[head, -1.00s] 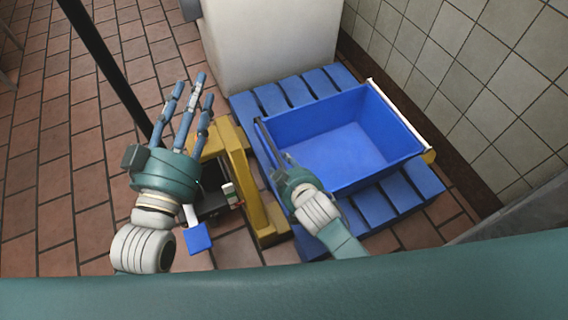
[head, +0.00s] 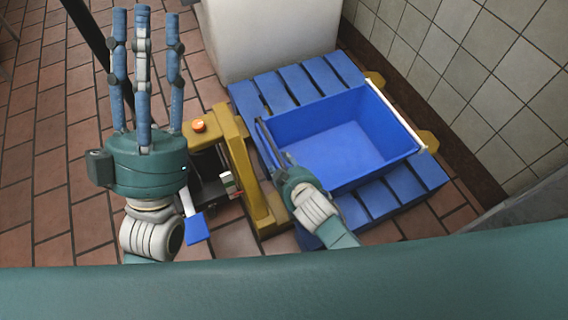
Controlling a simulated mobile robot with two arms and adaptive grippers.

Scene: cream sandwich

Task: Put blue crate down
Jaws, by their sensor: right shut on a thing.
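The blue crate (head: 345,150) is empty and upright, over the slatted blue pallet (head: 293,88). I cannot tell whether its base touches the slats. My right gripper (head: 272,148) is at the crate's left wall and shut on its rim; its fingertips are mostly hidden. My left gripper (head: 146,75) is to the left of the pallet, over the floor. Its fingers are spread and straight, with nothing between them.
A yellow pallet truck part (head: 240,165) with an orange button stands at the pallet's left. A tiled wall (head: 480,75) bounds the right. Brick-tiled floor (head: 50,165) lies clear at left.

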